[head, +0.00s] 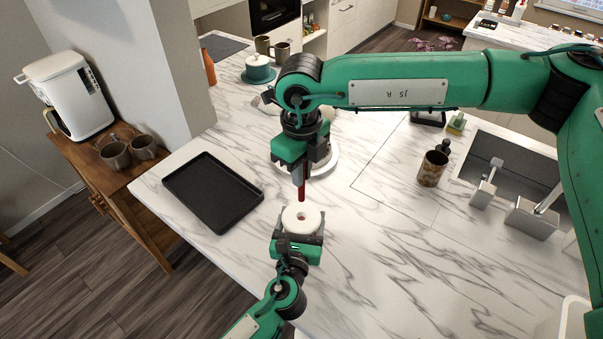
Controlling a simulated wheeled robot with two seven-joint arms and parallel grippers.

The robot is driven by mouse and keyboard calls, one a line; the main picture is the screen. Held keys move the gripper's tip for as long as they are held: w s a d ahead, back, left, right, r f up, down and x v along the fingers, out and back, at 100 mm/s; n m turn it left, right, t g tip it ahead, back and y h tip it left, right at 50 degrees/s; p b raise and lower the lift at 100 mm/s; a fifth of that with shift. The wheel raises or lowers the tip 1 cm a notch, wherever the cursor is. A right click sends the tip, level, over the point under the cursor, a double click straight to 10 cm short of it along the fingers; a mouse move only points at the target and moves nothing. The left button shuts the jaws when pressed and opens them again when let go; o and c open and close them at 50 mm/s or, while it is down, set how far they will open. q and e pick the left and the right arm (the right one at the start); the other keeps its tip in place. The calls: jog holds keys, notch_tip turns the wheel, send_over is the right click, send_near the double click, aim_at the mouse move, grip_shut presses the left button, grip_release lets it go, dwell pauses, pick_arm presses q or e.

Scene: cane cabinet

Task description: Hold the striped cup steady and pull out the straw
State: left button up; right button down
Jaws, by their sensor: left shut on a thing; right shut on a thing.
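The cup shows from above as a round white lid (302,223) with a small dark hole in its middle; its striped side is hidden. My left gripper (299,238) is shut around the cup from the near side, and the cup looks upright. My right gripper (300,177) is above the cup, pointing down, and is shut on the red straw (301,193). The straw is upright. Its lower end shows just above the lid in the picture, apart from the hole, which looks empty.
A black tray (213,192) lies on the marble counter (370,265) to the left. A plate (330,163) is partly hidden behind my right gripper. A brown patterned mug (432,169) stands to the right, near the sink (515,160).

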pick_arm(q)
jog(key=o, duration=1.1)
jog(key=shift+o, duration=0.2)
jog(key=s+a, duration=0.2)
jog(key=s, duration=1)
